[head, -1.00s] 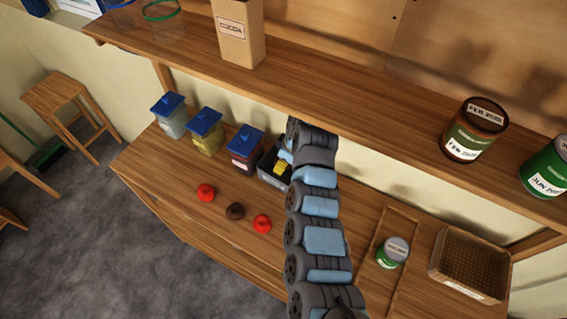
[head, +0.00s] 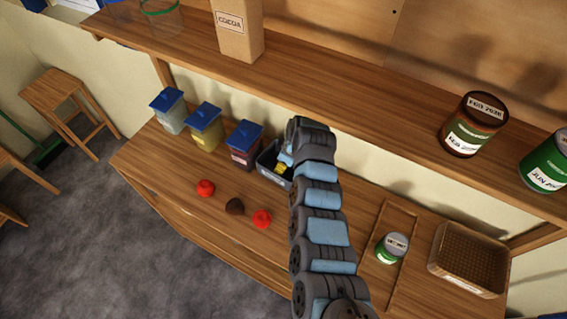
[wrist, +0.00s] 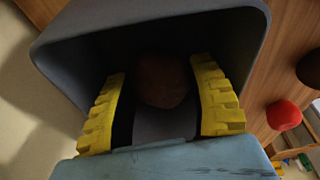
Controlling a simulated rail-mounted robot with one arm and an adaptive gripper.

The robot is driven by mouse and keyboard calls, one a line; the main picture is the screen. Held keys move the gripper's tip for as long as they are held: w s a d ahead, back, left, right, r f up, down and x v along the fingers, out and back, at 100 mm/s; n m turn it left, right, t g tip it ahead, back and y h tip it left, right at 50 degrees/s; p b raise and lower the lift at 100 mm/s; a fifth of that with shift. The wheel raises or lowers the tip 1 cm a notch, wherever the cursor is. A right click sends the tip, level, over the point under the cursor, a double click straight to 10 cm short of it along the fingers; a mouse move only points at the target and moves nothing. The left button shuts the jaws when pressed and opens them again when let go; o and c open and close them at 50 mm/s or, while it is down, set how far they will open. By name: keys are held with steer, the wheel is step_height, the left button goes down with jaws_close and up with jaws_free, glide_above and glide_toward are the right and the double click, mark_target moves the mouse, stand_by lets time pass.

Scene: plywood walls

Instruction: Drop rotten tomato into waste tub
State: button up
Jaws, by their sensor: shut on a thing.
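A brown, dim tomato (wrist: 163,82) sits between the yellow fingers of my gripper (wrist: 160,72) in the wrist view. My gripper is shut on it. The dark grey waste tub (wrist: 150,25) surrounds the fingertips and the tomato in that view; how deep they are is hard to tell. In the head view the tub (head: 264,165) stands at the back of the counter, partly hidden by my arm, with my gripper (head: 283,167) at its opening. Another dark brown tomato (head: 235,206) lies on the counter between two red tomatoes (head: 205,188) (head: 261,218).
Several blue-lidded containers (head: 205,130) stand in a row left of the tub. The shelf (head: 330,85) above holds a cocoa box (head: 238,30) and cans (head: 474,125). A can (head: 392,248) and a wicker basket (head: 468,258) are on the right of the counter.

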steer(key=shift+f, duration=0.3)
steer(key=o, duration=0.5)
steer(key=shift+o, duration=0.2)
steer(key=shift+r, duration=0.1)
steer(key=shift+r+p, duration=0.35)
steer(key=shift+r, duration=0.3)
steer(key=shift+b+v, duration=0.35)
steer(key=shift+v, duration=2.05)
steer(key=s+d+b, duration=0.1)
steer(key=s+d, duration=0.4)
steer(key=d, duration=0.5)
steer(key=shift+s+d, duration=0.3)
steer(key=shift+s, duration=0.05)
